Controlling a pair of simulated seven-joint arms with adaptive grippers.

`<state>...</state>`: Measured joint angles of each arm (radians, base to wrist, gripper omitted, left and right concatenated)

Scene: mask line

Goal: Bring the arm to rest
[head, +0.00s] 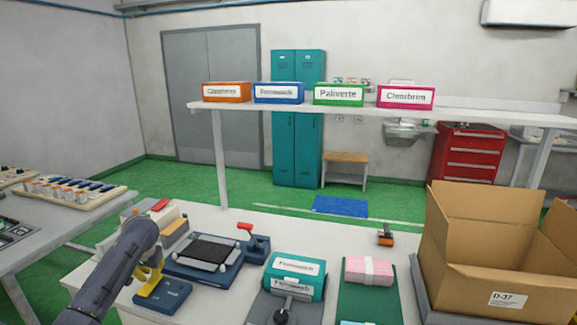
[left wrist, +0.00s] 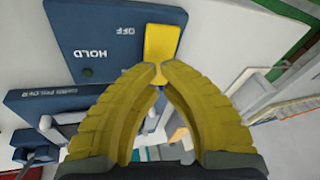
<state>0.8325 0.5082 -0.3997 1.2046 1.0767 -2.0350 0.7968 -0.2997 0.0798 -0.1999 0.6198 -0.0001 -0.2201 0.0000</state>
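My left arm comes in from the lower left of the head view. Its yellow-fingered gripper (head: 150,277) is low over a small blue switch box (head: 167,297). In the left wrist view the two ribbed yellow fingers (left wrist: 160,68) curve in until their tips almost meet, with no object seen held. Just beyond the tips is the yellow lever (left wrist: 165,42) of the blue switch box (left wrist: 92,35), marked HOLD and OFF. I cannot tell whether the tips touch the lever. My right gripper is in neither view.
On the white table are a blue press (head: 205,253) with a red-knobbed handle, a teal box (head: 297,268), a pink bundle (head: 368,270) and a large open carton (head: 490,275). A shelf (head: 350,111) with coloured boxes runs behind. A side table (head: 40,235) stands left.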

